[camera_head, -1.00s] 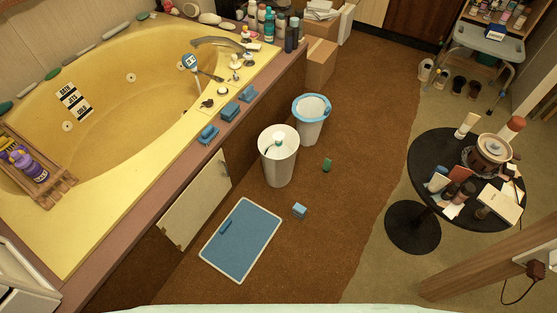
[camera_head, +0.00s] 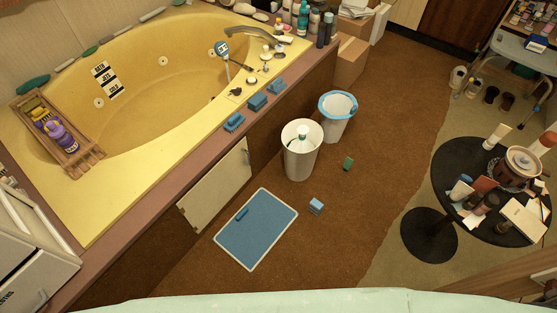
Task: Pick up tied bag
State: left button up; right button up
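I cannot make out a clearly tied bag. A bin with a blue rim (camera_head: 337,117) stands on the brown carpet beside the tub; its inside looks pale, and I cannot tell whether that is a bag. A taller white bin (camera_head: 300,160) stands just in front of it, with a small white and green item (camera_head: 302,137) inside. Neither of my grippers shows in the head view.
A yellow corner tub (camera_head: 150,130) with a wooden caddy (camera_head: 88,160) fills the left. A blue mat (camera_head: 258,232), a small blue block (camera_head: 316,206) and a green item (camera_head: 348,163) lie on the floor. A round black table (camera_head: 450,165) with clutter stands right.

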aim_at(301, 144)
jog(key=i+l+u, duration=0.1)
jog(key=l+u, duration=0.15)
jog(key=u, duration=0.25)
jog(key=l+u, duration=0.25)
jog(key=u, duration=0.2)
jog(key=i+l+u, duration=0.1)
jog(key=l+u, duration=0.2)
jog(key=u, duration=0.2)
